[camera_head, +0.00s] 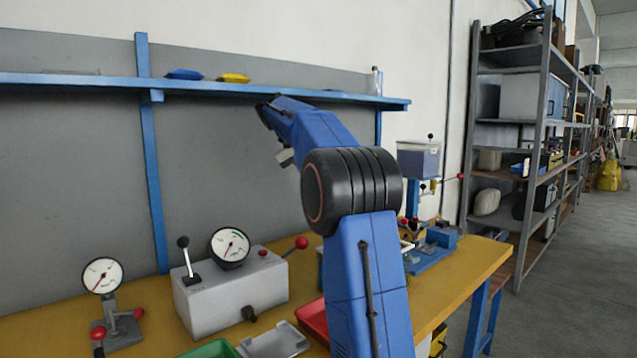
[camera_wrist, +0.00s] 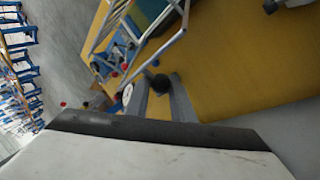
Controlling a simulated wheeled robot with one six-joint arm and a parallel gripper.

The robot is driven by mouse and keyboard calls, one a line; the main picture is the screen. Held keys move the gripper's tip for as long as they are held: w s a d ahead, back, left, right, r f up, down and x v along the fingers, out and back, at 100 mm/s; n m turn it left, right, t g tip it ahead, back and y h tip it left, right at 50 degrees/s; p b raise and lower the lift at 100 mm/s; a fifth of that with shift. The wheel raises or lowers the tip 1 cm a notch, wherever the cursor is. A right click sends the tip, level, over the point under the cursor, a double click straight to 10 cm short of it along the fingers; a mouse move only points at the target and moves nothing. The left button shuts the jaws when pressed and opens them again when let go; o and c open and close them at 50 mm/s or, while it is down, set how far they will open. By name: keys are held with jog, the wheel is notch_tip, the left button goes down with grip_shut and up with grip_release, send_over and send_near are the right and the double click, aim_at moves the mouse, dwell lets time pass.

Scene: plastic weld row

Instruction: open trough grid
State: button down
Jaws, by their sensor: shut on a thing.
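In the wrist view my gripper (camera_wrist: 160,92) is shut on a small black knob (camera_wrist: 157,83), which sits between its two grey fingers. A metal-barred grid (camera_wrist: 160,52) stretches away just above the knob in the picture. Its bars look tilted, but I cannot tell its exact angle. A dark green and blue shape shows behind the bars; I cannot tell whether it is the trough. In the head view my blue arm stands in front of the bench, and my fingers and the held knob cannot be made out.
The yellow bench (camera_head: 470,262) carries a grey gauge box (camera_head: 225,298), a dial gauge on a stand (camera_head: 102,277) and a red tray (camera_head: 313,318). A blue wall shelf (camera_head: 330,97) runs behind my arm. A storage rack (camera_head: 540,130) stands right, beside open floor.

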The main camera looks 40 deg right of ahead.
jog(key=shift+w+a+f, duration=0.1)
jog(key=shift+a+f, duration=0.3)
jog(key=c, duration=1.5)
grip_release()
jog(key=shift+a, duration=0.15)
jog(key=shift+c, duration=0.2)
jog(key=shift+r, duration=0.1)
jog(key=shift+d+r, duration=0.1)
jog(key=shift+d, duration=0.1)
